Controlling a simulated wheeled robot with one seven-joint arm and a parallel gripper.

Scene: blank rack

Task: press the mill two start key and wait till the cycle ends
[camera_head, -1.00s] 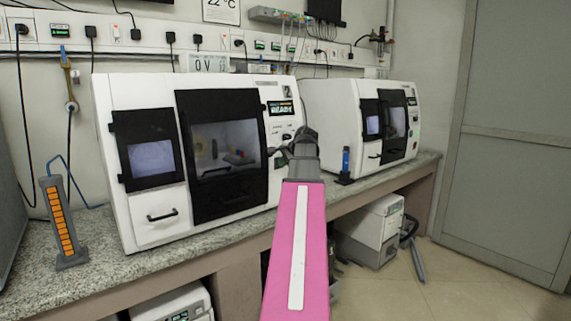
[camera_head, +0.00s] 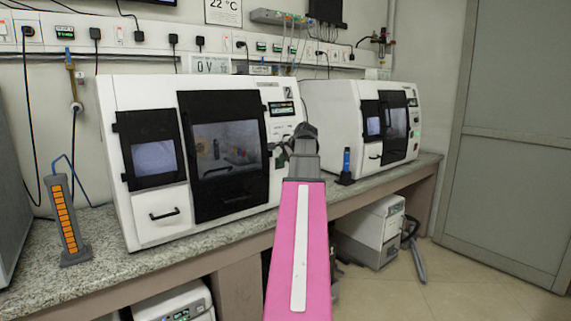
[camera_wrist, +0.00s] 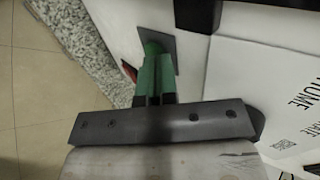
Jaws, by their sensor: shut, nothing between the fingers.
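Mill two (camera_head: 286,185) is the nearer white machine on the bench, with a "2" at its top right. Its black-framed window (camera_head: 225,150) is closed. Its small display (camera_head: 282,108) is lit, with text too small to read. My gripper (camera_head: 281,157) is at the right side of its front, and the arm hides part of the key panel. In the wrist view my gripper (camera_wrist: 157,62) is shut and empty, its green fingertips at a dark square plate (camera_wrist: 168,50) with green on it. I cannot tell whether the tips press the key. A red part (camera_wrist: 129,72) shows beside them.
A second white mill (camera_head: 345,125) stands further right. A blue bottle-like item (camera_head: 346,160) stands between them. An orange-slotted rack (camera_head: 66,225) stands at the left of the granite bench (camera_head: 110,245). A white unit (camera_head: 370,228) is under the bench. The floor at right is clear.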

